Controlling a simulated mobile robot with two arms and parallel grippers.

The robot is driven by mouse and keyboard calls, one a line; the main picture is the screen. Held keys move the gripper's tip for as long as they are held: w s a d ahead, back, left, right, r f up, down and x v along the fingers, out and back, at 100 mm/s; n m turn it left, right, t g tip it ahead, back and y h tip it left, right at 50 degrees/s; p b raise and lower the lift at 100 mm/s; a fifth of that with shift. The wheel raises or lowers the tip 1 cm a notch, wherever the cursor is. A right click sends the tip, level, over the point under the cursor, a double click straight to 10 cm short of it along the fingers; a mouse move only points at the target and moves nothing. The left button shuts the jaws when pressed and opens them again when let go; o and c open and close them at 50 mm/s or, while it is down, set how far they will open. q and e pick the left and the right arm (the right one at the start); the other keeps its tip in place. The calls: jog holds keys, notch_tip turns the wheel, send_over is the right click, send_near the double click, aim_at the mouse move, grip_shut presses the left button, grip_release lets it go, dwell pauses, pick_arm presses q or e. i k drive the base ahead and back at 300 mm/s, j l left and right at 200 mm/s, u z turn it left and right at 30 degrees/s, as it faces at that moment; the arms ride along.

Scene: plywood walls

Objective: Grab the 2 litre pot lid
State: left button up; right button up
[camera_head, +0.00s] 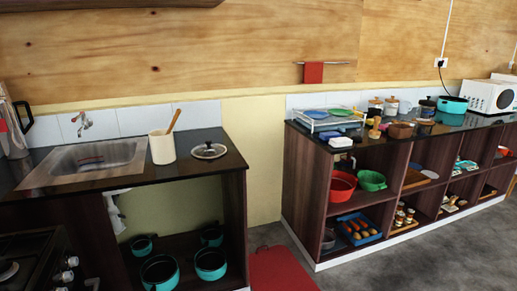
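A round pot lid (209,151) with a dark knob, a metal rim and what looks like glass lies flat on the black counter (187,168), near its right end and right of a cream utensil holder. I cannot read its size. Several teal pots, among them one pot (210,263), stand on the shelf under this counter. Another teal pot (453,104) stands on the right counter, by the microwave. Neither of my grippers shows in the head view.
A sink (88,160) is set into the counter, left of the utensil holder (162,147). A stove (35,265) is at the lower left. A red mat or bin (280,270) is at the floor gap between the counters. Grey floor (420,255) lies open at the lower right.

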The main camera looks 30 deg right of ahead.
aim_at(209, 150)
jog(key=z, duration=0.75)
jog(key=i+l+u, duration=0.15)
jog(key=i+l, duration=0.8)
